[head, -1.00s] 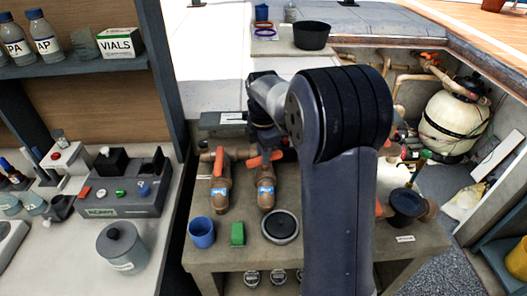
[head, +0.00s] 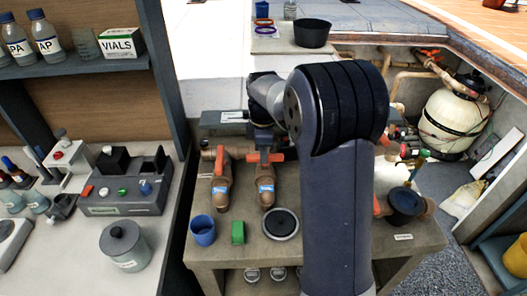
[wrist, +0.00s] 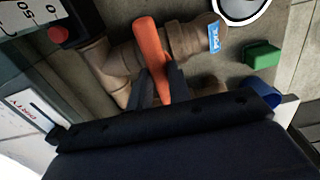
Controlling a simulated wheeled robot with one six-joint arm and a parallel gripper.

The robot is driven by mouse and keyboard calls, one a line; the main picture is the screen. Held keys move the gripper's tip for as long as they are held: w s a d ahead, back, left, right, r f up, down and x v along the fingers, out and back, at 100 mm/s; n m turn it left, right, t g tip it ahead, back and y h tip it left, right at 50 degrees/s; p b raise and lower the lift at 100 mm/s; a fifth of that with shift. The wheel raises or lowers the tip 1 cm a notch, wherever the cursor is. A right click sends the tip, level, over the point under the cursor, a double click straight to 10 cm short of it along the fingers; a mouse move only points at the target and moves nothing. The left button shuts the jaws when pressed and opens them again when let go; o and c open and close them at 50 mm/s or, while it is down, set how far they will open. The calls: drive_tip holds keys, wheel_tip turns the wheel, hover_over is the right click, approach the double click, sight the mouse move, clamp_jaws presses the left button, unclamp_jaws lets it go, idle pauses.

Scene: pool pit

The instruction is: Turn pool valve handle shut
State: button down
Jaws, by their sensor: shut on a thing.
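Two brown valves with blue labels stand side by side on the grey bench. The right valve (head: 266,192) has an orange handle (head: 277,157), which lies nearly crosswise to its pipe body. The left valve's orange handle (head: 219,161) points along its body. My gripper (head: 264,150) is over the right valve, partly hidden by my arm. In the wrist view, my two dark fingers (wrist: 158,84) are shut on the orange handle (wrist: 149,48), one on each side, near one end. The valve's blue label (wrist: 214,37) shows beside it.
A blue cup (head: 202,231), a green block (head: 238,232) and a round white-rimmed dish (head: 281,223) sit in front of the valves. A black-capped fitting (head: 406,203) is at the bench's right. A shelf unit (head: 170,90) borders the left.

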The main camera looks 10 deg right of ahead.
drive_tip(key=c, duration=1.3)
unclamp_jaws()
wheel_tip(320, 180, up, 11)
drive_tip(key=shift+f+b, duration=0.1)
drive_tip(key=shift+b, duration=0.25)
wheel_tip(320, 180, down, 11)
drive_tip(key=shift+p, duration=0.35)
drive_tip(key=shift+n, duration=0.3)
